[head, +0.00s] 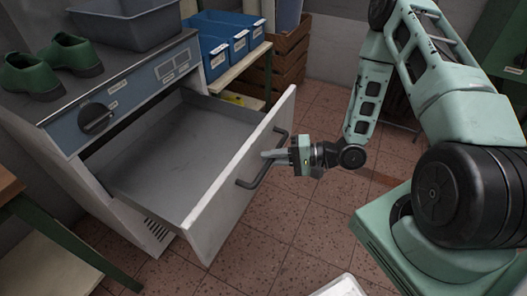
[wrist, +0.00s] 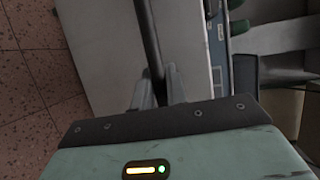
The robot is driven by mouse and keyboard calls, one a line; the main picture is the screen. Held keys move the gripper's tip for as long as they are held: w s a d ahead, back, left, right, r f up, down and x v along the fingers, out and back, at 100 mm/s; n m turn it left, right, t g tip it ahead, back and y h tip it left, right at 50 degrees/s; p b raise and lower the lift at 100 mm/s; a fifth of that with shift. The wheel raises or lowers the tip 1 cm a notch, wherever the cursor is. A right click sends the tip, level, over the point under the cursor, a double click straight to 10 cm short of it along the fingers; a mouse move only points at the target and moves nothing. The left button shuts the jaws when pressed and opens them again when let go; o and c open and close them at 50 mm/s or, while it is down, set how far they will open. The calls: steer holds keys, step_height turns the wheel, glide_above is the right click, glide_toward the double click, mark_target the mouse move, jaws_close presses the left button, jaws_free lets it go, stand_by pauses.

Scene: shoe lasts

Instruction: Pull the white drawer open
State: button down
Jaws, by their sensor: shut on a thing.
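The white drawer (head: 228,188) is pulled far out of the cabinet in the head view, and its grey inside (head: 170,160) shows empty. A dark bar handle (head: 256,170) is fixed to its front panel. My gripper (head: 274,156) is at the handle, with its fingers around the bar. In the wrist view the two fingers of my gripper (wrist: 160,88) are shut on the handle (wrist: 149,40), which runs up between them. The white drawer front (wrist: 105,50) lies behind the handle.
The cabinet has a control panel with a black knob (head: 96,118). Green shoes (head: 62,66) and a grey bin (head: 130,22) stand on top. Blue bins (head: 220,42) sit on a shelf behind. A wooden crate (head: 290,58) stands at the back. Tiled floor (head: 300,225) is clear before the drawer.

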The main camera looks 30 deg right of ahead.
steer(key=shift+s+d, duration=0.35)
steer(key=shift+s, duration=0.1)
steer(key=c, duration=1.4)
jaws_free()
steer(key=v, duration=1.7)
steer(key=shift+d+r, duration=0.1)
